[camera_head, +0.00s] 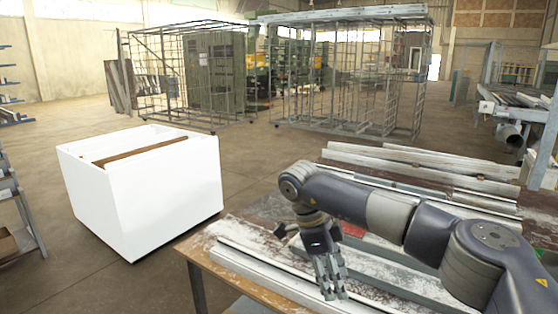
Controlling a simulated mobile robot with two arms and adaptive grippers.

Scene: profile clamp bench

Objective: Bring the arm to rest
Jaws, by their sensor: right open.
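My right arm comes in from the lower right and reaches over the bench (195,248). My right gripper (333,288) hangs at the end of it, fingers pointing down, open, over the pale profiles near the bench's front edge. I see nothing between its fingers. Whether the fingertips touch the profile below cannot be told. A long white profile (262,276) lies along the front of the bench and passes behind the gripper. A small red part (352,229) shows behind my arm, partly hidden. My left gripper is not in view.
A white open-topped box (150,198) with a brown bar across it stands on the floor left of the bench. Several long profiles (420,165) lie at the bench's back. Wire cages (350,85) stand farther off. Shelving (20,205) is at the left edge. Floor between is clear.

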